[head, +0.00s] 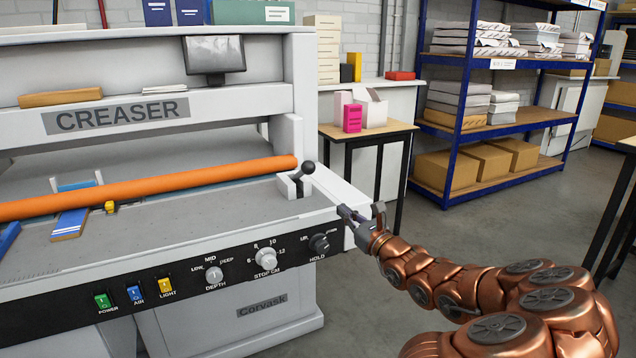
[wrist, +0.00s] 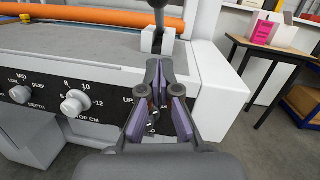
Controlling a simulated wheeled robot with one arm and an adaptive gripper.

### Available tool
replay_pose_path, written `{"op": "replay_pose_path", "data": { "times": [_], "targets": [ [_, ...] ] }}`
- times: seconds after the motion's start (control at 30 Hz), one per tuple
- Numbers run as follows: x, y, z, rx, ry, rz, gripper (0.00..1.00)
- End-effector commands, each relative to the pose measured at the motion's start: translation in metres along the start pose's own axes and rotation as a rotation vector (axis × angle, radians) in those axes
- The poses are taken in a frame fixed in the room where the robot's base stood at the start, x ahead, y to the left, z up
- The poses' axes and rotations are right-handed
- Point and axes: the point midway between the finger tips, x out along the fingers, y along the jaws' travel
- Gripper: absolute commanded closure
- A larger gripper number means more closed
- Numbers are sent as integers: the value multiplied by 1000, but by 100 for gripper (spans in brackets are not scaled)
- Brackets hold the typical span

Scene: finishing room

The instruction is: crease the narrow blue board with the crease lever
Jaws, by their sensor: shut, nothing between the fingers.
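The narrow blue board (head: 70,222) lies on the creaser's grey bed, at the left of the head view. It has a pale stripe and passes beneath the orange bar (head: 150,186), which hides its middle. The crease lever (head: 307,170), with a black ball knob, stands in a white slotted bracket at the bed's right end; it also shows at the top of the wrist view (wrist: 158,22). My gripper (head: 343,211) is shut and empty, in front of the creaser's right corner. In the wrist view its fingertips (wrist: 160,66) appear just below the lever bracket, apart from the lever.
The creaser's front panel has a depth knob (head: 214,274), a stop knob (head: 265,258) and a hold knob (head: 319,243) near my gripper. Another blue piece (head: 8,236) shows at the left edge. A side table (head: 370,130) holds boxes behind. Floor is clear before the blue shelves (head: 458,140).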

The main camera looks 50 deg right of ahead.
Motion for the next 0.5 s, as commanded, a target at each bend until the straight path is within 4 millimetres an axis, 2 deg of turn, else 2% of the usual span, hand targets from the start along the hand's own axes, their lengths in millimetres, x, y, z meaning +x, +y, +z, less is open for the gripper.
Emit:
{"op": "replay_pose_path", "data": {
  "times": [0.5],
  "targets": [
    [56, 1, -1, -1, 4, 3, 100]
  ]
}}
